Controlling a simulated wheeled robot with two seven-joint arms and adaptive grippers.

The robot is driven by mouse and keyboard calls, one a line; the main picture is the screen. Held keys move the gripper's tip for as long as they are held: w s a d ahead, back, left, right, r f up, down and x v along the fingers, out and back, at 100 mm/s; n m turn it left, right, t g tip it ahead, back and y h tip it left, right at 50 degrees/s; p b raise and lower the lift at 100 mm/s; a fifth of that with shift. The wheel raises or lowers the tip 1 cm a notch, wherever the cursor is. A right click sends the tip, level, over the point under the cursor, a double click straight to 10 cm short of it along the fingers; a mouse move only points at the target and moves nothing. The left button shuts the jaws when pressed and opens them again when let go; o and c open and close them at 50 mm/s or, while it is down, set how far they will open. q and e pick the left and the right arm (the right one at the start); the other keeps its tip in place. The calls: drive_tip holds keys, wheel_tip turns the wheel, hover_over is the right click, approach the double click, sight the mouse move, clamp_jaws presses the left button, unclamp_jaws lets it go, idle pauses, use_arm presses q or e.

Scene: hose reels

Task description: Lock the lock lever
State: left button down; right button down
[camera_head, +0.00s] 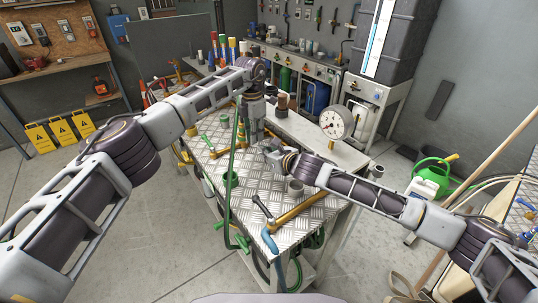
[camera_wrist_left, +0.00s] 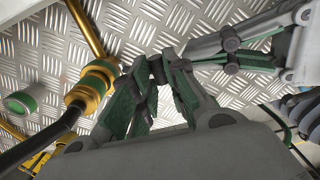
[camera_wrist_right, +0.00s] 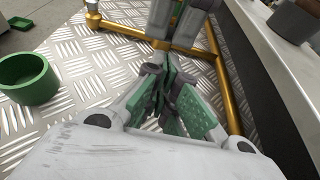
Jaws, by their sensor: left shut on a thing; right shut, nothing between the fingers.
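I cannot clearly make out the lock lever; the grippers may hide it. My left gripper (camera_head: 254,138) points down over the metal bench top, its fingers close together. In the left wrist view its green-padded fingers (camera_wrist_left: 155,72) are shut, and what lies between them is hidden. A brass coupling (camera_wrist_left: 95,82) with a green band and black hose sits left of them. My right gripper (camera_head: 271,150) comes in from the right, its fingertips close to the left gripper. The right wrist view shows its fingers (camera_wrist_right: 165,85) shut and empty, near a brass pipe frame (camera_wrist_right: 130,29).
A green cup (camera_wrist_right: 28,78) stands on the diamond-plate bench (camera_head: 222,160). A dark lever-like part (camera_head: 262,208) and a thick brass pipe (camera_head: 298,210) lie near the front edge. A pressure gauge (camera_head: 336,122) stands to the right. Green hose rises on the left side.

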drive_tip(key=shift+x, duration=1.65)
drive_tip(key=shift+r, duration=0.1)
drive_tip(key=shift+w+a+r, duration=0.1)
drive_tip(key=shift+r, duration=0.55)
use_arm(q)
drive_tip(key=shift+f, duration=0.15)
use_arm(e)
drive_tip(key=shift+r, duration=0.25)
use_arm(q)
drive_tip(key=c, duration=1.4)
unclamp_jaws()
use_arm(e)
drive_tip(key=shift+r, duration=0.1)
